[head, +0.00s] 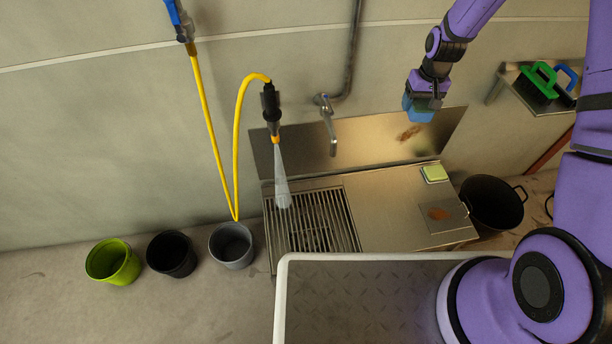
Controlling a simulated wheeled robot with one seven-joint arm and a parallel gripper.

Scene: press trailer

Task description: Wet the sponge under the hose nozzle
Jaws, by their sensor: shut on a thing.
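My gripper (428,92) is shut on a blue block that looks like the sponge (418,112). It is held in the air before the wall, above the right part of the steel sink unit. The hose nozzle (270,105) is black with an orange tip and hangs pointing down at the end of a yellow hose (237,140). A pale cone of water (281,180) comes from it onto the slatted grate (310,222). The sponge is well to the right of the spray and apart from it. The gripper's fingertips are partly hidden.
A yellow-green pad (434,173) lies on the steel counter (385,205). A tap (328,125) stands out between nozzle and gripper. A shelf (530,100) holds green and blue brushes. Black tub (490,203) right; green (112,262), black (172,254) and grey (232,245) buckets left.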

